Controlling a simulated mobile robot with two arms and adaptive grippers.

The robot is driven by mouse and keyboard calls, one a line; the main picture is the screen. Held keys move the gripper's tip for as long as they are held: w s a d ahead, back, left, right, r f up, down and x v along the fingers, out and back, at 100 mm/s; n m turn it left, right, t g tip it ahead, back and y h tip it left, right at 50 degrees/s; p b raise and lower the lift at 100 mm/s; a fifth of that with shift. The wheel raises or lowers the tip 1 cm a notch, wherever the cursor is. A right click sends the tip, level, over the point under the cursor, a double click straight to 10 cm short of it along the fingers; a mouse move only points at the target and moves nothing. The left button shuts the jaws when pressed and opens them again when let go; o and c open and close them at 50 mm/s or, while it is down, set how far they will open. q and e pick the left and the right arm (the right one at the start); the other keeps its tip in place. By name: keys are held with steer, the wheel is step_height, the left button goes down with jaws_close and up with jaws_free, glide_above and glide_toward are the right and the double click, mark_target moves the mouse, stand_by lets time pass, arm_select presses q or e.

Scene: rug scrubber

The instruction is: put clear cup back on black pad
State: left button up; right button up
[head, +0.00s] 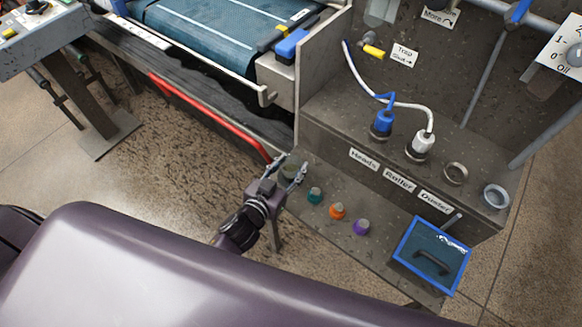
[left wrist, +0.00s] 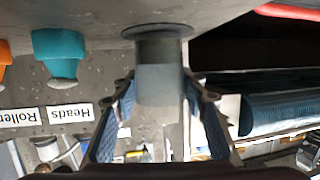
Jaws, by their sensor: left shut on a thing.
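The clear cup (left wrist: 160,85) looks greyish and see-through in the left wrist view, which is upside down. It stands between the two fingers of my left gripper (left wrist: 160,115), which is shut on it. The black pad (left wrist: 157,30) is a dark round disc on the grey shelf, at the cup's base end. The cup lines up with the pad; I cannot tell whether they touch. In the head view my left gripper (head: 287,171) is at the shelf's left end, and its fingers partly hide the cup. My right gripper is not in view.
A red bar (head: 208,116) runs along the conveyor at left.

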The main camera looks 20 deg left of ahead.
arm_select(q)
steer(key=shift+f, duration=0.2)
steer(key=o, duration=1.3)
steer(key=v, duration=1.2)
steer(key=shift+r, duration=0.1)
